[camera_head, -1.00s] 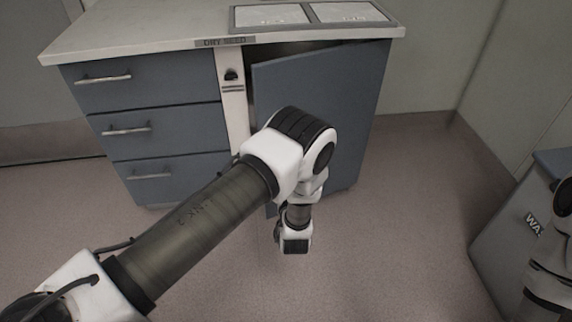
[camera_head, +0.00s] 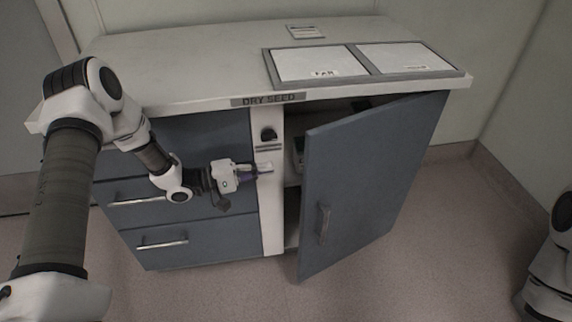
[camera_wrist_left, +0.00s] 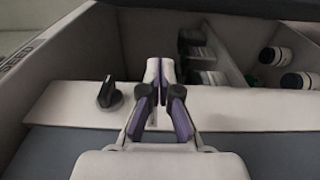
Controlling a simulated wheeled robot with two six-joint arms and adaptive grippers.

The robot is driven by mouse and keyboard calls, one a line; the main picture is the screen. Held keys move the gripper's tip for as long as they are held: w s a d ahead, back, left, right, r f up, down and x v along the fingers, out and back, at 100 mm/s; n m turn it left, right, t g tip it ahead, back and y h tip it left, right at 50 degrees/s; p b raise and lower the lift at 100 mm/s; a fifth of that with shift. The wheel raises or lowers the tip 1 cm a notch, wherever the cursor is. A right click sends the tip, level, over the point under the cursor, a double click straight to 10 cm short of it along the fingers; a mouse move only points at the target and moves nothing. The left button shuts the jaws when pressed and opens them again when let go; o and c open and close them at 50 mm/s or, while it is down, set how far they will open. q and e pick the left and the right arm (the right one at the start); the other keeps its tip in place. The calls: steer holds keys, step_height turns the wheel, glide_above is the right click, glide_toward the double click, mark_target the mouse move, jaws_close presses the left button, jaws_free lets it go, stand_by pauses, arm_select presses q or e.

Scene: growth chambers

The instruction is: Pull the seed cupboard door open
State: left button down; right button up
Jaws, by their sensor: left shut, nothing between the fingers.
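The seed cupboard door (camera_head: 366,180) is blue-grey and stands partly open, its free edge swung out toward me. Its bar handle (camera_head: 322,222) is on the outer face near that edge. The cupboard (camera_head: 270,200) has a white post left of the opening, under the "DRY SEED" label (camera_head: 268,99). My left gripper (camera_head: 264,171) is in front of this post, left of the door's free edge and apart from the handle. In the left wrist view its fingers (camera_wrist_left: 158,64) are shut and empty, pointing toward the opening. My right gripper is out of view.
A dark knob (camera_head: 268,134) sits on the post, close to my left gripper; it also shows in the left wrist view (camera_wrist_left: 109,94). Drawers (camera_head: 200,190) are to the left. Inside the cupboard are several bottles (camera_wrist_left: 284,66). Two framed panels (camera_head: 318,62) lie on top. Floor in front is clear.

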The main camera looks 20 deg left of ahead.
mark_target(310, 173)
arm_select(q)
steer(key=w+d+b, duration=0.1)
steer(key=d, duration=0.2)
steer(key=w+d+b, duration=0.1)
steer(key=d, duration=0.3)
steer(key=w+d+b, duration=0.1)
steer(key=d, duration=0.3)
steer(key=shift+w, duration=0.15)
